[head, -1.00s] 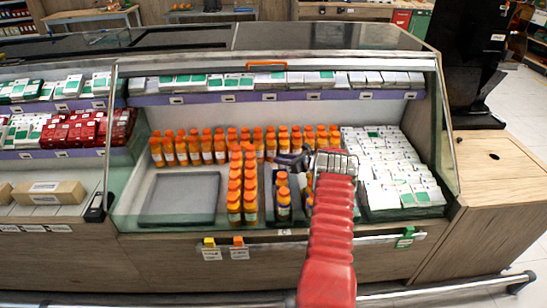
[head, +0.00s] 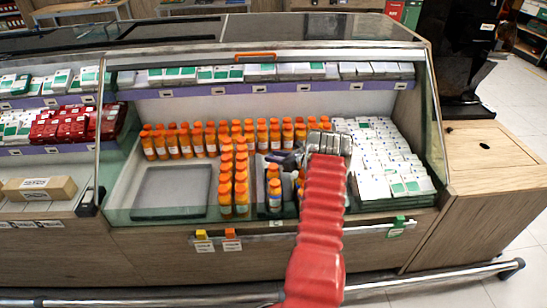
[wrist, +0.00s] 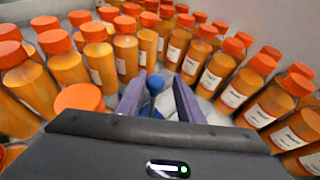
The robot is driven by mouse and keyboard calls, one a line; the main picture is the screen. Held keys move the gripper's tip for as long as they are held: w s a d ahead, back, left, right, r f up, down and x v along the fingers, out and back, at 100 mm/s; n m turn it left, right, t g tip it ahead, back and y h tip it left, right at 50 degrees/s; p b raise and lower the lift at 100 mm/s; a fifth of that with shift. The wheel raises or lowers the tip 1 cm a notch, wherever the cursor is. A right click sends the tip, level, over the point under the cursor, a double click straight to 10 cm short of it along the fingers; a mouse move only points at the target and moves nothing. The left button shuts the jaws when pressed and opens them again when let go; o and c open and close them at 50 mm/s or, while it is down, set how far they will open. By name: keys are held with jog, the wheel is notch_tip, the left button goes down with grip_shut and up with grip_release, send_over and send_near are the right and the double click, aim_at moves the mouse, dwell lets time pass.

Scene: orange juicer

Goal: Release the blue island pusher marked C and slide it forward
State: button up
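A blue rounded knob (wrist: 154,84), which looks like the pusher, stands between the two purple fingers of my gripper (wrist: 160,82) in the wrist view. It sits close to the left finger, with a gap to the right finger. The fingers are apart; no grip on the knob shows. No letter C is readable. In the head view my gripper (head: 280,158) reaches into the display case, above the lane right of the middle bottle row (head: 226,190). The pusher is hidden or too small to make out there.
Orange-capped bottles (wrist: 252,92) stand close on both sides of my gripper. A back row (head: 180,141) runs along the case. White boxes (head: 380,170) fill the right side. A grey tray (head: 172,192) is empty at left. The case's front rail (head: 270,236) lies below my arm.

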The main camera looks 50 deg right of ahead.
jog(key=shift+o, duration=1)
jog(key=shift+w, duration=0.1)
jog(key=shift+a, duration=0.1)
jog(key=shift+r, duration=0.15)
notch_tip(320, 180, up, 10)
jog(key=shift+f, duration=0.2)
